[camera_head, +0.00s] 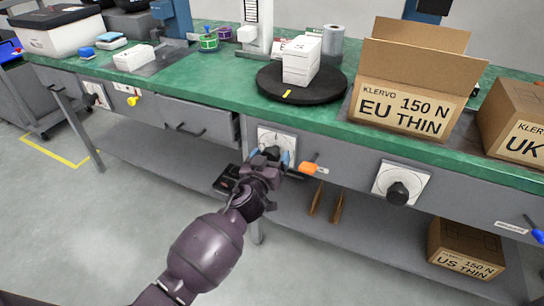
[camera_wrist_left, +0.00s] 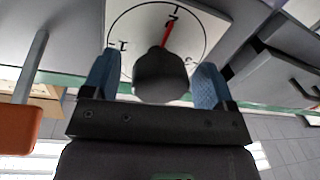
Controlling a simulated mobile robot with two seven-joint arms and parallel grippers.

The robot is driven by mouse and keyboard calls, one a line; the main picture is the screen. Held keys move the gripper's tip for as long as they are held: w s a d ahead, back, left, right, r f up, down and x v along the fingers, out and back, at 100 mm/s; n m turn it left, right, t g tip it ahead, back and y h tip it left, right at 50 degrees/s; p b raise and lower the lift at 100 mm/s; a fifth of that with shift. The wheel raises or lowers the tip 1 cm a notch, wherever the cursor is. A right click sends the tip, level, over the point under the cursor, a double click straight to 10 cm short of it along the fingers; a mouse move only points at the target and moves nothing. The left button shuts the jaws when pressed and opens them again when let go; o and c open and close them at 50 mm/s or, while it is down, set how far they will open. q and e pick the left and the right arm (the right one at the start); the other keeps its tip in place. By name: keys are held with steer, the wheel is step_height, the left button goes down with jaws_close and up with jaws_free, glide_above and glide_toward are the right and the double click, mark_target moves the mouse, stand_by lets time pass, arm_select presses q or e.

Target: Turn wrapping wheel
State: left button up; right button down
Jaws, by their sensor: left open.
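A round black turntable (camera_head: 330,93) with a yellow mark lies on the green bench top. A stack of white boxes (camera_head: 301,62) stands on it. Below it, on the bench front, is a white dial plate (camera_head: 291,137) with a dark knob. My left gripper (camera_head: 271,157) is in front of this knob and partly hides it. In the left wrist view the knob (camera_wrist_left: 162,76) sits between my two open blue fingers, with gaps at both sides. A red line on the dial (camera_wrist_left: 167,34) points to a number that looks like 2. My right gripper is not in view.
An orange handle (camera_head: 309,168) sticks out just right of my left gripper. A second dial with a black knob (camera_head: 398,192) is farther right. Open carton (camera_head: 405,100) and another carton (camera_head: 518,118) stand on the bench. A drawer (camera_head: 198,121) is to the left.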

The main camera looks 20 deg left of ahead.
arm_select(q)
steer(key=shift+w, duration=0.4)
steer(key=c, duration=0.9)
